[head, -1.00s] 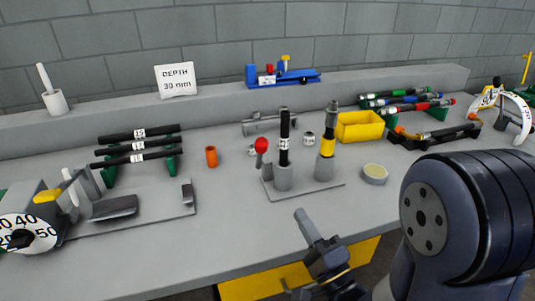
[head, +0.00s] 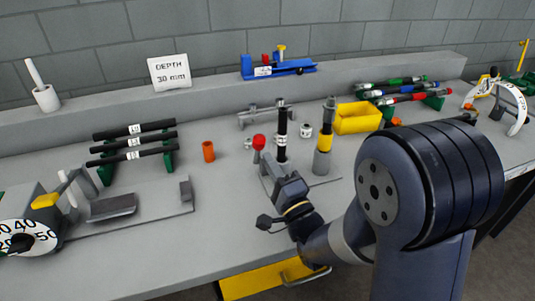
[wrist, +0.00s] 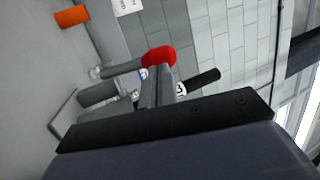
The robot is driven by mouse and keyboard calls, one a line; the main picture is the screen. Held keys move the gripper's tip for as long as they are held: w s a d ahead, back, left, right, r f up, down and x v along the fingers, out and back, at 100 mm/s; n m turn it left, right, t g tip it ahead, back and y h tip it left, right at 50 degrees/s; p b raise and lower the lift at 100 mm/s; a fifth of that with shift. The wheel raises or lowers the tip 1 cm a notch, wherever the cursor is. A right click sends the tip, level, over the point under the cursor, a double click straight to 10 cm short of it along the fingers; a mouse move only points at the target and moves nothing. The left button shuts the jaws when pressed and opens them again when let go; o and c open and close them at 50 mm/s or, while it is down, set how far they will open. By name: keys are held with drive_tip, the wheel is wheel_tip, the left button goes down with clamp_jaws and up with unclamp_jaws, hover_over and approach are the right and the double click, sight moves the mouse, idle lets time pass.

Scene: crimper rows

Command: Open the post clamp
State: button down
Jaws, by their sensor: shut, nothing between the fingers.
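The post clamp has a short upright lever with a red ball knob (head: 259,142), beside a post holding an upright black rod (head: 282,138) labelled with a number. My gripper (head: 274,170) is shut and empty, in front of the clamp and just below and right of the knob in the head view; it hides the foot of the rod's post. In the wrist view the shut fingers (wrist: 155,92) point at the red knob (wrist: 159,57), whose grey stem (wrist: 122,69) runs left. I cannot tell whether they touch it. The black rod (wrist: 203,80) shows behind.
A grey and yellow tool (head: 324,140) stands upright on the same base, right of the rod. An orange cup (head: 208,151) is to the left, a yellow bin (head: 358,118) behind right. A rack of black rods (head: 133,142) stands further left. Bench between rack and clamp is mostly clear.

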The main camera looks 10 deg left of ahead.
sight(263, 145)
drive_tip(key=shift+x, duration=0.9)
drive_tip(key=shift+w+b, duration=0.1)
drive_tip(key=shift+b, duration=0.2)
drive_tip(key=shift+w+a+r+b, duration=0.2)
drive_tip(key=shift+w+r+b, duration=0.05)
drive_tip(key=shift+b, duration=0.6)
drive_tip(key=shift+w+a+r, duration=0.1)
drive_tip(key=shift+w+r, duration=0.05)
drive_tip(key=shift+r, duration=0.3)
